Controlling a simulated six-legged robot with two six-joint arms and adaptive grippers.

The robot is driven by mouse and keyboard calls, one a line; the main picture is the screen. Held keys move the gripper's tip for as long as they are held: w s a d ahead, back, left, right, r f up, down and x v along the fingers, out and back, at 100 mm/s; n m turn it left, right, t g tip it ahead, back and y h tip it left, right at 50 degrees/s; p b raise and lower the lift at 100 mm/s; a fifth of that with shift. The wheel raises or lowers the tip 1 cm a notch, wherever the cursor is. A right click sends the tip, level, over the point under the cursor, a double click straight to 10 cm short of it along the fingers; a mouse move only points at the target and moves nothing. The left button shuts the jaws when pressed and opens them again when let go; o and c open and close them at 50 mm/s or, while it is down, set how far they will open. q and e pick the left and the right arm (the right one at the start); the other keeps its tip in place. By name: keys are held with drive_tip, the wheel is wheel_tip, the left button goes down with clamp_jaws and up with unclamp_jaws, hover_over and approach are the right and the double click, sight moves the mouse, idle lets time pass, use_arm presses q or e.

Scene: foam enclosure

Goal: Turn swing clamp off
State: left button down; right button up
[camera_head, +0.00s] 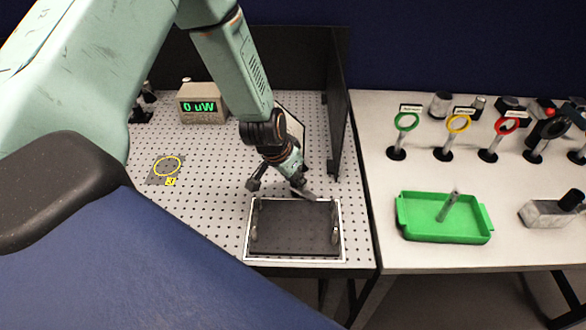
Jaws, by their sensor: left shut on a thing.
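My left gripper (282,187) reaches down over the perforated board, at the far edge of a dark plate (293,228) inside a white outline. It is shut on a small grey part at that edge, which I take to be the swing clamp; the fingers hide most of it. Small metal clamp-like parts stand at the plate's left side (254,222) and right side (335,222). My right gripper is out of view.
A display box (202,104) reads "0 uW" at the back left. A black panel (336,110) stands right of the arm. On the right table are a green tray (445,233), several ring-topped posts and a grey block (548,214). A yellow ring mark (168,166) lies on the left.

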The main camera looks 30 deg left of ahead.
use_arm(q)
drive_tip(key=shift+w+r+n+y+p, duration=0.2)
drive_tip(key=shift+n+y+p, duration=0.1)
drive_tip(key=shift+n+p, duration=0.55)
drive_tip(key=shift+w+r+n+y+p, duration=0.15)
drive_tip(key=shift+n+y+p, duration=0.15)
drive_tip(key=shift+n+p, duration=0.55)
drive_tip(key=shift+d+f+n+p, duration=0.1)
drive_tip(key=shift+n+p, duration=0.25)
drive_tip(key=shift+n, duration=0.05)
drive_tip(key=c, duration=1.4)
unclamp_jaws()
drive_tip(key=shift+c, duration=0.2)
drive_tip(key=shift+o, duration=0.7)
drive_tip(key=shift+s+f, duration=0.1)
drive_tip(key=shift+s, duration=0.05)
drive_tip(key=shift+s, duration=0.1)
drive_tip(key=v, duration=1.2)
drive_tip(key=shift+d, duration=0.2)
